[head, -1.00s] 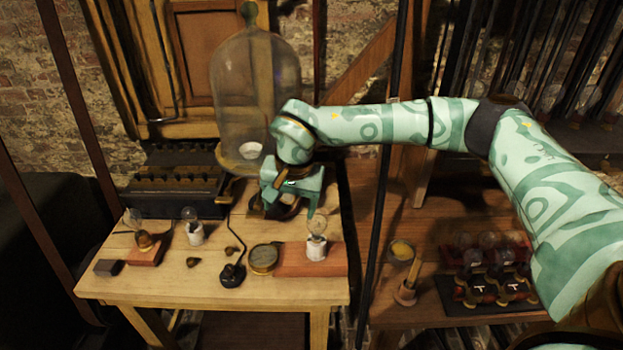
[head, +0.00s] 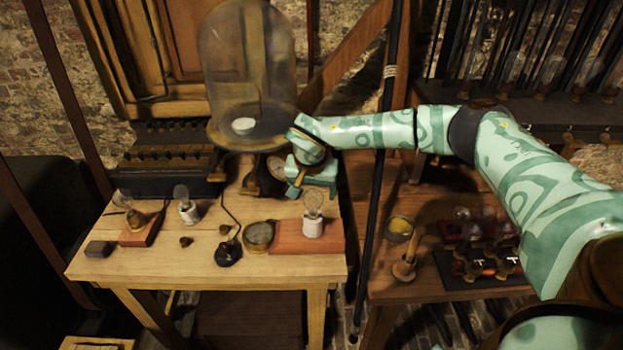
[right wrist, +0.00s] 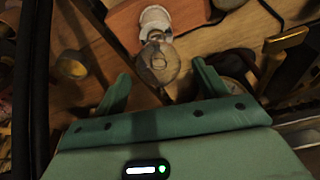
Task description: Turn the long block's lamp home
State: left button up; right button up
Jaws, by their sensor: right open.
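The long block (head: 290,240) is a reddish-brown wooden slab at the right front of the light wooden table. Its lamp is a clear bulb (head: 313,200) upright in a white socket (head: 313,227) near the block's right part. My right gripper (head: 312,188) is open just behind the bulb in the head view. In the right wrist view the bulb (right wrist: 158,63) shows between the two spread fingertips (right wrist: 161,69), with the socket (right wrist: 155,20) and block (right wrist: 195,15) beyond. I cannot tell whether the lamp is seated fully. My left gripper is not in view.
A brass round dial (head: 258,236) lies by the block's left end. A black key-like piece (head: 228,252) and another lamp (head: 187,208) stand further left. A glass bell jar (head: 245,70) rises behind. A black pole (head: 377,200) stands right of the table.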

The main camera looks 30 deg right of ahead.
jog(key=shift+x, duration=0.95)
jog(key=c, duration=1.1)
jog(key=shift+r+m+h+p, duration=0.25)
jog(key=shift+m+p, duration=0.3)
jog(key=shift+m, duration=0.35)
jog(key=shift+c, duration=0.2)
jog(key=m+g+p, duration=0.1)
jog(key=m, duration=0.2)
jog(key=shift+f+h, duration=0.1)
jog(key=shift+h, duration=0.15)
jog(key=shift+s+d+f+m, duration=0.1)
jog(key=shift+f+m, duration=0.05)
jog(key=shift+m, duration=0.65)
